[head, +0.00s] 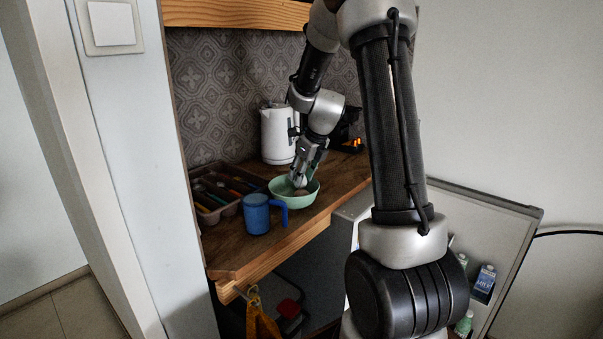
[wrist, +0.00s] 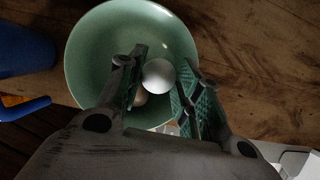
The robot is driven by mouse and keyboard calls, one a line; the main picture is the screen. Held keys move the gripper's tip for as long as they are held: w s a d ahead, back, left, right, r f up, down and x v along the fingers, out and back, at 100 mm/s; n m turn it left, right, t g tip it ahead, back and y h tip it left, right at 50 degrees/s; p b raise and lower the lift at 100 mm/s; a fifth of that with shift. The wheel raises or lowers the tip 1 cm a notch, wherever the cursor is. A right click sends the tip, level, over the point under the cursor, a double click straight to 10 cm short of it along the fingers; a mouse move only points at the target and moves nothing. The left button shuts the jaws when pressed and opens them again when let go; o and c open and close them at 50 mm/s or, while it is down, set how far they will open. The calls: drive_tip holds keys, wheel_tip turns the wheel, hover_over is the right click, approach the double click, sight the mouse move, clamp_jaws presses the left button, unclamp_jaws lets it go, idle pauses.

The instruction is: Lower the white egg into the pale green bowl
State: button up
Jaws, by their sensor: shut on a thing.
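The pale green bowl (head: 293,202) stands on the wooden counter, and it fills the upper middle of the wrist view (wrist: 92,48). My gripper (head: 300,174) points down over the bowl. In the wrist view my gripper (wrist: 160,70) is shut on the white egg (wrist: 158,75), which shows between the green-padded fingers. The egg also shows at the fingertips in the head view (head: 300,181), within the bowl's outline. A second, brownish egg-like thing (wrist: 140,97) lies in the bowl, partly hidden by the white egg and a finger. The egg's exact height above the bowl's bottom cannot be told.
A blue mug (head: 256,215) stands close beside the bowl, at its front left. A cutlery tray (head: 228,202) lies behind the mug. A white kettle (head: 277,135) stands at the back. The counter's (head: 325,199) front edge is near the bowl.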

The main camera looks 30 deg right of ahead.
drive_tip(key=shift+f, duration=0.4)
idle(0.3)
drive_tip(key=o, duration=1.1)
